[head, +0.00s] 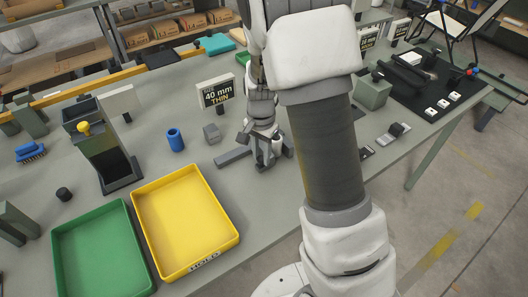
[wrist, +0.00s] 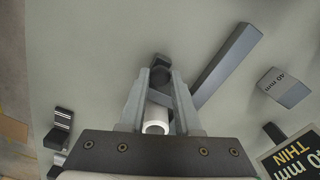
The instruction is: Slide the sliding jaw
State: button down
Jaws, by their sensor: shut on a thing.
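My gripper (head: 266,150) is low over the grey table at a long grey bar (head: 232,157). In the wrist view the bar (wrist: 228,65) runs from upper right to behind the right finger. My fingers (wrist: 161,78) are shut on a dark grey part with a white cylinder (wrist: 157,122) at its near end. This part seems to be the sliding jaw, but the fingers hide much of it. The white cylinder also shows beside my gripper in the head view (head: 277,146). A dark round end (wrist: 160,60) shows just past the fingertips.
A grey 40 mm block (head: 212,133), a blue cylinder (head: 175,139) and a "40 mm THIN" sign (head: 214,92) stand to the left. A yellow tray (head: 186,262) and a green tray (head: 146,280) lie at the front left. A small metal clamp-like piece (head: 394,133) lies right of my arm.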

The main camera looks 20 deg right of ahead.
jog(key=a, duration=0.1)
jog(key=s+a, duration=0.1)
jog(key=a, duration=0.1)
jog(key=shift+a, duration=0.3)
jog(key=c, duration=0.6)
grip_release()
jog(key=shift+d, duration=0.1)
notch_tip(320, 180, up, 18)
jog(key=p, duration=0.2)
jog(key=shift+f, duration=0.25)
jog(key=shift+s, duration=0.1)
jog(key=s+d+r+n+t, duration=0.2)
jog(key=s+r+n, duration=0.2)
jog(key=s, duration=0.5)
jog(key=s+d+r+n+t, duration=0.1)
jog(key=s+r+n+t, duration=0.2)
jog(key=s, duration=0.7)
notch_tip(320, 180, up, 2)
jog(key=n, duration=0.3)
jog(key=shift+d+r+t, duration=0.2)
jog(key=shift+d+t, duration=0.1)
jog(key=shift+d, duration=0.05)
